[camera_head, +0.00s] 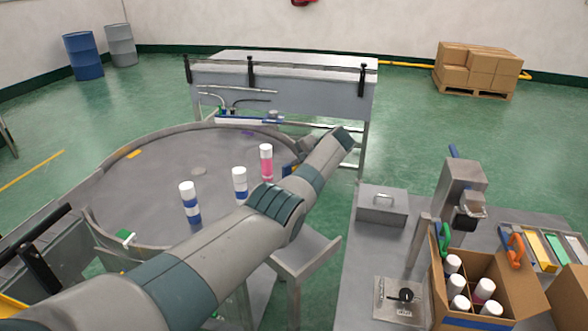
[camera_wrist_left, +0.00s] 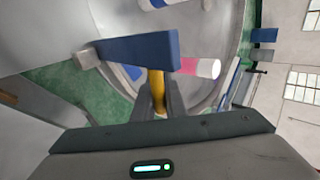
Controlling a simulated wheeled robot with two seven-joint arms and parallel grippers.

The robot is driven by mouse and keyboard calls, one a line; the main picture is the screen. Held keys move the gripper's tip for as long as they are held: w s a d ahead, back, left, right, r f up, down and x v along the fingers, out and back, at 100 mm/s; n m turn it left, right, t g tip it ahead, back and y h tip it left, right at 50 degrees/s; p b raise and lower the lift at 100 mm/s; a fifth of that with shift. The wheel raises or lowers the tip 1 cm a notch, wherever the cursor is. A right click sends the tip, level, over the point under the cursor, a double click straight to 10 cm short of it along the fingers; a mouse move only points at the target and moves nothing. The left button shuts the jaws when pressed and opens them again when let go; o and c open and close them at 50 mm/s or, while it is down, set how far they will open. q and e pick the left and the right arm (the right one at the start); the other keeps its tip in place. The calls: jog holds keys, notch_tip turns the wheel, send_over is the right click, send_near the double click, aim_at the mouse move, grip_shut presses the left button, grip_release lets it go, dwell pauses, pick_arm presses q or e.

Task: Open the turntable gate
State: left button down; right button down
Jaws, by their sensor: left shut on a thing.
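The round grey turntable (camera_head: 130,200) carries three white-capped cans: two with blue bands (camera_head: 191,205) (camera_head: 240,186) and a pink one (camera_head: 266,163). My left arm reaches across its near right side and hides part of the rim. A bit of blue (camera_head: 289,170), apparently the gate, shows beside the arm at the rim. In the left wrist view the blue gate bar (camera_wrist_left: 130,50) runs from a grey mount, with a yellow handle (camera_wrist_left: 157,88) below it. My left gripper (camera_wrist_left: 158,100) is shut on this handle. The pink can (camera_wrist_left: 200,68) lies just beyond the bar's end.
A bench on the right holds a metal box (camera_head: 382,205), a crimping press (camera_head: 462,190) and a divided carton (camera_head: 503,288) with several white-capped cans. A grey conveyor cabinet (camera_head: 290,90) stands behind the turntable. A metal chute (camera_head: 305,255) lies below my arm.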

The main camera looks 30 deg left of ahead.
pick_arm(q)
jog(key=c, duration=1.8)
grip_release()
pick_arm(e)
jog(key=shift+w, duration=0.25)
jog(key=shift+w, duration=0.1)
